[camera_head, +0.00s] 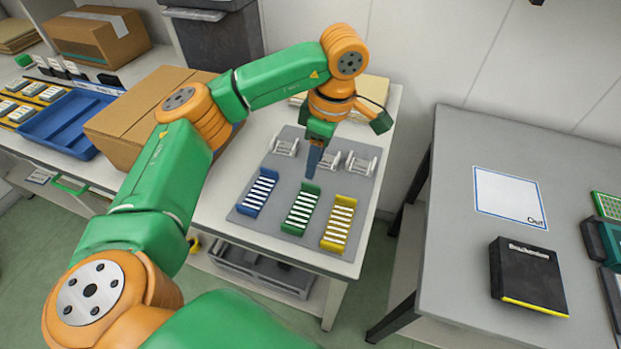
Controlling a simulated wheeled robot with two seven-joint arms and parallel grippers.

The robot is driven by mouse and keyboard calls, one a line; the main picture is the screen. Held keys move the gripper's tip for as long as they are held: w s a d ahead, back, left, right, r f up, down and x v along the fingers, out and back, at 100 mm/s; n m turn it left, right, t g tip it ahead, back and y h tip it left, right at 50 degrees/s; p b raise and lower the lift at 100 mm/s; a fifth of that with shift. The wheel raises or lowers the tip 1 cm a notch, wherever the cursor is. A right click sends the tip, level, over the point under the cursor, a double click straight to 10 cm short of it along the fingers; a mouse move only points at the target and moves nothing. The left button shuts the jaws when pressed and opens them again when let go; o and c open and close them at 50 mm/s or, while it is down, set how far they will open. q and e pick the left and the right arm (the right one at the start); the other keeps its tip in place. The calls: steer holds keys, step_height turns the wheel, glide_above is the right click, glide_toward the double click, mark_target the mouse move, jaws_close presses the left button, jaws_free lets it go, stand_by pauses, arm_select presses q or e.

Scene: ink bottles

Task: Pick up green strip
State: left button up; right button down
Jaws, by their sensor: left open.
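The green strip (301,208) lies on a grey mat (252,222) on the white table, between a blue strip (258,192) and a yellow strip (339,222). Each strip carries a row of several white bars. My left gripper (313,172) points down just behind the far end of the green strip. Its jaws are open and hold nothing that I can see. The view is too small to tell whether its tip touches the strip. My right gripper does not show.
Three pale holders (286,147) stand behind the strips, close around my left gripper. A cardboard box (120,135) and a blue tray (67,122) are at the left. A grey table (450,200) at the right bears an "Out" sheet (510,197) and a black box (527,276).

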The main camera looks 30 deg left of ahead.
mark_target(311, 185)
arm_select(q)
steer(key=f, duration=0.2)
steer(key=f+p, duration=0.1)
steer(key=f, duration=0.2)
steer(key=shift+s+a+f+p, duration=0.2)
steer(key=shift+s+f+p, duration=0.1)
steer(key=shift+s+f, duration=0.1)
steer(key=shift+f, duration=0.15)
jaws_close()
